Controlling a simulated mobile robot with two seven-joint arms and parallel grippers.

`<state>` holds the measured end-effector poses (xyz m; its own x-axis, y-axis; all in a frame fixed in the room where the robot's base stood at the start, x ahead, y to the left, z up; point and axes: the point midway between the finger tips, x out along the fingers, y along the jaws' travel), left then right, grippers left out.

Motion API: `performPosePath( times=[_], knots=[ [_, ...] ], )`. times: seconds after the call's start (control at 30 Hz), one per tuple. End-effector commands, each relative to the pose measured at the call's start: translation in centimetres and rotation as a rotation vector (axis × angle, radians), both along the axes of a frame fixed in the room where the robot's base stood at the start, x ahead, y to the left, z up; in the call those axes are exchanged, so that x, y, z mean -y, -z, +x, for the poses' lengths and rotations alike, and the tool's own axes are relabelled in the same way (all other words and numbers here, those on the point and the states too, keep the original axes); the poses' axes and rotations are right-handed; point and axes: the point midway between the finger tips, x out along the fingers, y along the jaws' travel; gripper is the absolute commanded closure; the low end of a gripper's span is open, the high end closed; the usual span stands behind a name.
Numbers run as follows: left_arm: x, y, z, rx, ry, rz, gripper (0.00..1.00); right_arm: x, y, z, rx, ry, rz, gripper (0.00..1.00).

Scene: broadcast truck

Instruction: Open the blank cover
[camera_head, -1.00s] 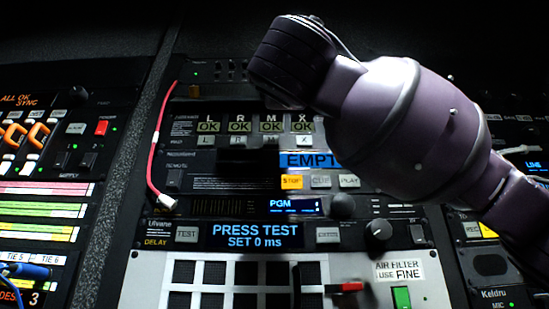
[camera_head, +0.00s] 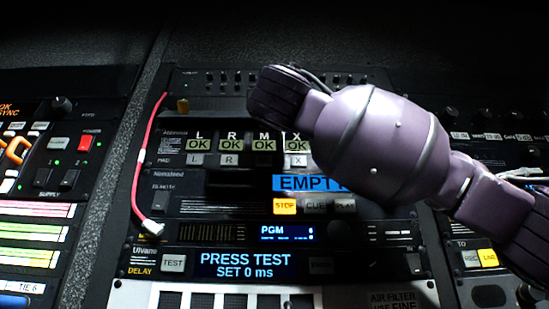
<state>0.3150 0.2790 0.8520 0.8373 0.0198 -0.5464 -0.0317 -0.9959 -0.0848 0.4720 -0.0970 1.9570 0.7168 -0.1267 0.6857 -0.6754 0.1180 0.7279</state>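No part in view is labelled as a blank cover, and I cannot tell for sure which panel it is. The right fingertips cannot be made out. My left gripper is out of view.
A red cable (camera_head: 141,160) hangs down the rack's left side to a white plug. Below are the PRESS TEST display (camera_head: 245,265) and a slotted white panel (camera_head: 140,296). Equipment with a red power switch (camera_head: 88,140) stands left, and another rack (camera_head: 490,235) right.

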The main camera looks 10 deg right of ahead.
Motion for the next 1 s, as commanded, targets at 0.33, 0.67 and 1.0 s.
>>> performPosePath(
  times=[0.33, 0.67, 1.0],
  knots=[
    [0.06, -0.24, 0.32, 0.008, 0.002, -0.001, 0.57, -0.03, 0.03, -0.03, 0.000, 0.000, 0.000, 1.00],
    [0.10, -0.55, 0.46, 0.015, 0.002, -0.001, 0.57, -0.03, 0.02, -0.05, -0.003, 0.000, 0.001, 1.00],
    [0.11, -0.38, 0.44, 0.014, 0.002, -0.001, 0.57, -0.03, -0.04, -0.07, -0.015, 0.000, 0.003, 1.00]
  ],
)
